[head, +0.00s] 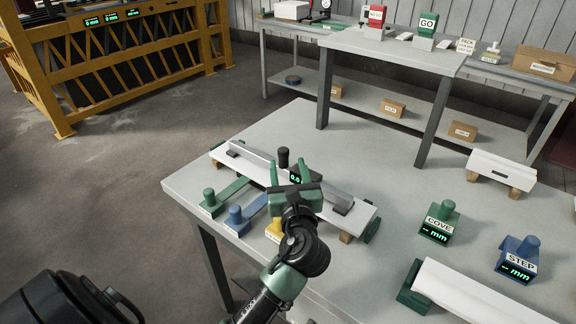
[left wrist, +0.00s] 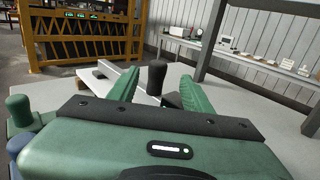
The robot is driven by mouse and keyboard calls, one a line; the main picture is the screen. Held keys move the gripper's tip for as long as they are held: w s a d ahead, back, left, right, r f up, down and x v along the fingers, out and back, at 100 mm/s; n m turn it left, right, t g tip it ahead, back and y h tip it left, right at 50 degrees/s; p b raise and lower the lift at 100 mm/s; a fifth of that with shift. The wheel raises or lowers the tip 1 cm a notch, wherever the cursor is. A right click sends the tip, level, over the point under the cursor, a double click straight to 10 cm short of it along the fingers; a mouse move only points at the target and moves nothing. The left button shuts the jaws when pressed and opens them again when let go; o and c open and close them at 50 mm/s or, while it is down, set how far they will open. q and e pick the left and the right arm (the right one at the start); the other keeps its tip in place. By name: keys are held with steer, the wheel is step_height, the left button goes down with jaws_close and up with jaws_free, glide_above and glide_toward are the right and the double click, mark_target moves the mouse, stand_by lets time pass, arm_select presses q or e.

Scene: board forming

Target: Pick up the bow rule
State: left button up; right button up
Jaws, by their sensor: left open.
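The bow rule (head: 258,157) is a long grey bar with dark feet, an upright black knob (head: 283,158) and a small box with a green display. It lies along a white board (head: 222,155) resting on wooden blocks on the near table. My left gripper (head: 289,166) is open at the middle of the rule and hides part of it. In the left wrist view the black knob (left wrist: 157,76) shows between the two green fingers, with space on both sides; whether it is fully between the tips is unclear. My right gripper is not in view.
Green (head: 209,203) and blue (head: 236,219) knobbed gauges stand at the table's left edge, with a yellow one partly hidden by my arm. COVE (head: 440,222) and STEP (head: 519,258) gauges and a white board (head: 470,295) stand to the right.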

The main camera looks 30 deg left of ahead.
mark_target(284, 155)
arm_select(q)
steer(key=shift+x, duration=0.9)
steer(key=x, duration=0.5)
steer(key=shift+s+a+f+p, duration=0.1)
steer(key=shift+s+p, duration=0.05)
steer(key=shift+p, duration=0.25)
jaws_close()
